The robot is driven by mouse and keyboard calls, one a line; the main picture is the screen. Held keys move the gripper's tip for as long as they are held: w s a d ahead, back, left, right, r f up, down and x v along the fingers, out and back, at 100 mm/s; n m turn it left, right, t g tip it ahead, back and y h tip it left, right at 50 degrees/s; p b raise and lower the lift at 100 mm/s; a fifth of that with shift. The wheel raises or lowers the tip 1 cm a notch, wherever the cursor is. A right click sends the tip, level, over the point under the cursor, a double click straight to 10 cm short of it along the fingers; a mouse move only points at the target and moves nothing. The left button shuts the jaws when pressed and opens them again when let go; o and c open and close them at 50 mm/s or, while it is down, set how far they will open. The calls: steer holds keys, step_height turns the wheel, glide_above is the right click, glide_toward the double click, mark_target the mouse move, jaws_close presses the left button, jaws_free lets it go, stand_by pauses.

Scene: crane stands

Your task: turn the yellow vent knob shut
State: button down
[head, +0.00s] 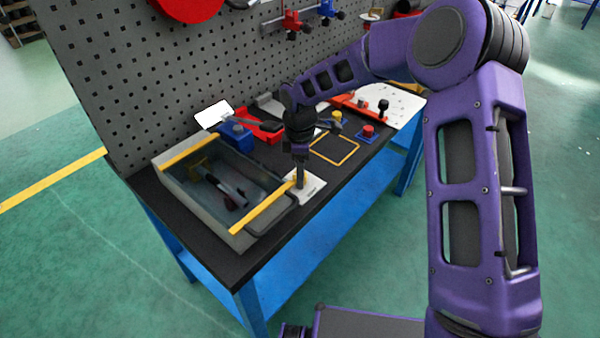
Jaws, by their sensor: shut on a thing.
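My gripper (300,184) points down at a small white plate (313,188) at the front edge of the bench, just right of the grey bin. It is shut on the yellow vent knob (304,177), which shows only as a bit of yellow at the fingertips. The fingers hide most of the knob, and I cannot tell how far it is turned.
A grey bin (180,188) with yellow-edged rims and dark tools inside stands close on the left. Behind are a blue box (236,136), a red bin (262,131), a yellow-topped post (336,117) and a red button (367,131). A pegboard (150,60) rises behind the bench.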

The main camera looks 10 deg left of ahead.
steer(key=m+b, duration=0.1)
steer(key=m, duration=0.2)
steer(key=shift+m, duration=0.4)
steer(key=m, duration=0.4)
steer(key=shift+m+b, duration=0.3)
steer(key=shift+b, duration=0.1)
steer(key=m, duration=0.4)
steer(key=shift+m+b, duration=0.3)
steer(key=shift+m, duration=2.1)
steer(key=shift+c, duration=1.8)
jaws_free()
